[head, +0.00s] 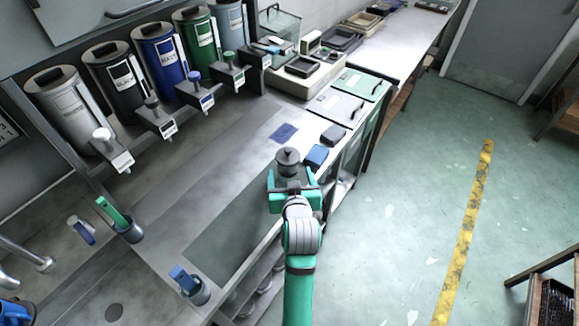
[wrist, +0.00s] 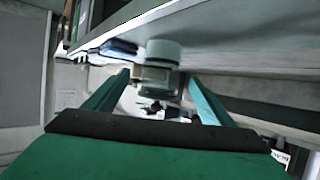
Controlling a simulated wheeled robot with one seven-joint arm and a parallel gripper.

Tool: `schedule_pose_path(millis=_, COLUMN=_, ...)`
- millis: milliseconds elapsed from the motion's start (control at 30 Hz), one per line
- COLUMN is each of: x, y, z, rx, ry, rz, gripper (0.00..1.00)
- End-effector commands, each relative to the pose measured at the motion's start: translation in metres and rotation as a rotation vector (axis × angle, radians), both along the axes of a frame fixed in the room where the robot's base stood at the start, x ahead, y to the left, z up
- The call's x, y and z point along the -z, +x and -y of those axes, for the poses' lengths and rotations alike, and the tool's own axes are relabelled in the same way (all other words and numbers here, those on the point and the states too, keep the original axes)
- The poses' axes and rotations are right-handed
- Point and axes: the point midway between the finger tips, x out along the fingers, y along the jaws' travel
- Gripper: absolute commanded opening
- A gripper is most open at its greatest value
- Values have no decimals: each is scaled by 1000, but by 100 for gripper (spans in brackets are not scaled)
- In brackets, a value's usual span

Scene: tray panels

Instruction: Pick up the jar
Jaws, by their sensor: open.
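The jar (head: 288,158) has a dark round lid with a knob and stands near the front edge of the metal counter (head: 225,135). My green gripper (head: 291,177) is open at the counter edge, with its fingers pointing toward the jar. In the head view the gripper partly hides the jar's lower body. In the wrist view a grey cylinder, which looks like the jar (wrist: 162,50), appears beyond and between the spread fingers (wrist: 158,77). Whether the fingers reach around it is hard to tell. Nothing is held.
A blue block (head: 316,156) and a dark block (head: 333,135) sit right of the jar, close to my gripper. A flat blue pad (head: 284,133) lies behind it. Several labelled canisters (head: 160,55) line the back. The green floor (head: 400,200) at right is mostly clear.

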Motion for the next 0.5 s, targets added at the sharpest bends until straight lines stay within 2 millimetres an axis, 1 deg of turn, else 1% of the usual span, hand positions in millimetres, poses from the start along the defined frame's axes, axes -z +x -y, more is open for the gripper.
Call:
schedule_pose_path(millis=33, x=2, y=5, z=-1, rx=-1, ry=-1, rz=-1, gripper=76)
schedule_pose_path(millis=267, x=7, y=19, z=0, rx=2, ry=-1, rz=0, gripper=76)
schedule_pose_path(millis=500, x=17, y=50, z=0, rx=4, ry=-2, rz=0, gripper=76)
